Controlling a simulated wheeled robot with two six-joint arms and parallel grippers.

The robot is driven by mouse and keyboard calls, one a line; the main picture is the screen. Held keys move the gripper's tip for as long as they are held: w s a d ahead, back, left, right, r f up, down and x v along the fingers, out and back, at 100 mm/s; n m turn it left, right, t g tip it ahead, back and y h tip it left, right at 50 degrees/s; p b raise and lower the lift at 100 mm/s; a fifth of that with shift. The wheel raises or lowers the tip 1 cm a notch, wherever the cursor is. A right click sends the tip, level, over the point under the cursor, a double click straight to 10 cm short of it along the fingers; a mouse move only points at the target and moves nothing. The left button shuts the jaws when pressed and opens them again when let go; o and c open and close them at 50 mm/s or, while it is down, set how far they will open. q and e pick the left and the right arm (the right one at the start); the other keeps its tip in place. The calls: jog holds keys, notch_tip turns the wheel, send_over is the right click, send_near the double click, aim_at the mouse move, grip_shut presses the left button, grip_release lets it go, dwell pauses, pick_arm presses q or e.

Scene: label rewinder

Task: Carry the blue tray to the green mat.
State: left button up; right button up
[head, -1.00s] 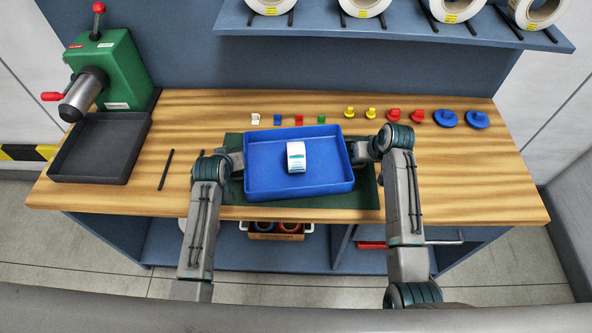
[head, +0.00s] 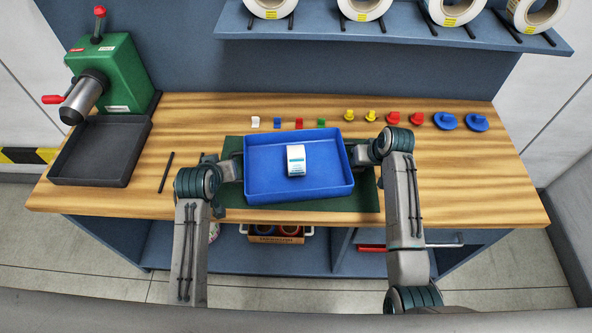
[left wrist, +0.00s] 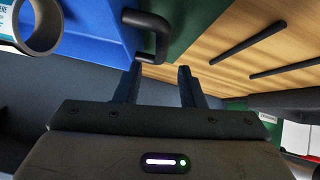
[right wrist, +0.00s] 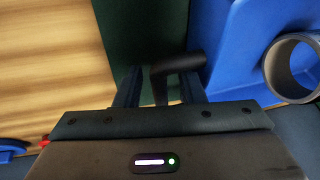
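The blue tray (head: 325,182) lies over the green mat (head: 368,200) at the middle of the bench front, looking level and resting on it. The mat shows around the tray's edges.
A green rewinder (head: 112,75) and a black tray (head: 100,150) stand at the left. Several small coloured pieces (head: 393,118) line the bench behind the blue tray. Label rolls sit on the shelf (head: 400,32) above. The bench (head: 470,190) is clear at front right.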

jog(key=shift+d+r, duration=0.1)
jog(key=shift+r, duration=0.15)
pick_arm(q)
jog(key=v, duration=0.2)
jog(key=shift+s+r, duration=0.3)
pick_arm(e)
jog(key=v, duration=1.1)
jog(key=shift+r, duration=0.2)
jog(key=shift+s, duration=0.1)
